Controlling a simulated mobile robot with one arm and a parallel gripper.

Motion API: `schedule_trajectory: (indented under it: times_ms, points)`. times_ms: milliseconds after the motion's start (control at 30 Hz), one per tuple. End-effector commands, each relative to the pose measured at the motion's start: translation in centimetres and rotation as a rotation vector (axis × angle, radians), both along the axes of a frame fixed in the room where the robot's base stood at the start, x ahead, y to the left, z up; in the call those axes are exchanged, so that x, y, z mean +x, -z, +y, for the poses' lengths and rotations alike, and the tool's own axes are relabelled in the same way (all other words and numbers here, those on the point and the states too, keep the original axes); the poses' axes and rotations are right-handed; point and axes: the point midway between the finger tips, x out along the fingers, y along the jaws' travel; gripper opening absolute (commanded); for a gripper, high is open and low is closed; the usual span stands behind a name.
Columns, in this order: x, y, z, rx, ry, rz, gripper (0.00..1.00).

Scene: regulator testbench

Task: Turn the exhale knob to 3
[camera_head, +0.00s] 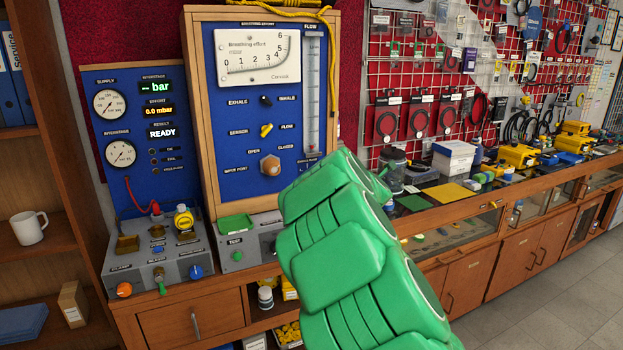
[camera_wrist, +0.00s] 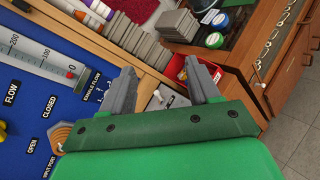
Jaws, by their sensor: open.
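The blue panel (camera_head: 240,125) in a wooden frame carries a black switch (camera_head: 265,101) between the labels EXHALE and INHALE. An EXHALE FLOW label (camera_wrist: 92,86) with small scale numbers shows at the panel's lower edge in the wrist view. The knob by that label does not show; my gripper or arm covers that part in both views. My gripper (camera_wrist: 160,68) is open, with nothing seen held, and its left finger is in front of the panel's wooden edge in the wrist view. In the head view my green arm hides the fingers.
A yellow knob (camera_head: 266,130) and an orange-brown knob (camera_head: 270,165) sit on the same panel. A gauge bench (camera_head: 165,260) stands left. A red bin (camera_wrist: 178,67) shows near my right finger. The counter (camera_head: 500,192) extends right with many items.

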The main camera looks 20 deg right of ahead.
Motion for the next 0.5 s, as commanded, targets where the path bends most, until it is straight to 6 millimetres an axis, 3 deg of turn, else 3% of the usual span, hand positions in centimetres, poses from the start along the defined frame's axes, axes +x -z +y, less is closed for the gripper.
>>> schedule_trajectory:
  times_ms: [200, 333, 500]
  points:
    - [6.7, 2.0, 3.4, -0.304, -0.305, -0.004, 0.61]
    - [9.1, 3.5, 6.1, -0.450, -0.455, -0.033, 0.61]
    - [10.6, 4.3, 8.8, -0.567, -0.565, -0.075, 0.61]
